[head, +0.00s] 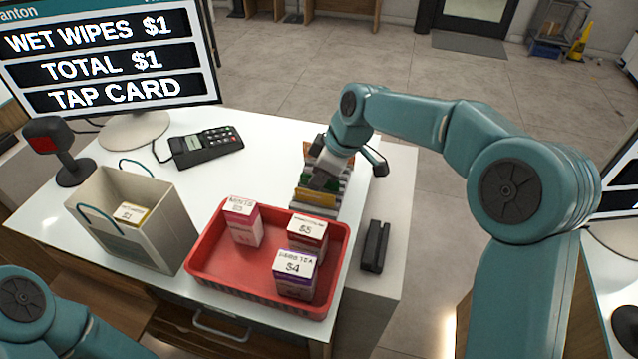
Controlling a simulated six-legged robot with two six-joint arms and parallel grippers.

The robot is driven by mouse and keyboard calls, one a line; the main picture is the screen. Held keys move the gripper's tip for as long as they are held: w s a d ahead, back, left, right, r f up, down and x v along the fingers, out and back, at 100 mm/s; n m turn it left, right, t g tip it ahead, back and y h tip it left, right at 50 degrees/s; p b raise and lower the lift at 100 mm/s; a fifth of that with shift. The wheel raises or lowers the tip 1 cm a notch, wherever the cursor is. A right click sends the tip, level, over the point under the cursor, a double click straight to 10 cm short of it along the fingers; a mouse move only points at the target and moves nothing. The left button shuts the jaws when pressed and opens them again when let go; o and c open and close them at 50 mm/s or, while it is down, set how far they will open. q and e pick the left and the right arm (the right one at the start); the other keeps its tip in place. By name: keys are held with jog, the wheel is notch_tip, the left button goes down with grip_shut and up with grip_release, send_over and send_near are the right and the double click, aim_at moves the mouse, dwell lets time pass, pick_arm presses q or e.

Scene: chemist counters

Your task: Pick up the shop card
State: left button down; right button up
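A small rack of upright cards (314,200) stands on the white counter behind the red tray, with yellow, green and orange-brown edges showing. I cannot tell which card is the shop card, and part of the rack is hidden by my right gripper. My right gripper (349,170) is over the rack, pointing down, with its fingers spread apart. One finger is over the cards and the other is out to the right of the rack. I see no card held in it. Only part of my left arm shows at bottom left; its gripper is out of view.
A red tray (215,272) holds several small boxes. A paper bag (140,235) with a box inside stands left of it. A card terminal (205,146), a scanner (58,150) and a monitor (105,60) are behind. A black object (375,246) lies near the counter's right edge.

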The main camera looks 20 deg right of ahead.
grip_shut()
jog(key=shift+s+d+r, duration=0.1)
jog(key=shift+s, duration=0.05)
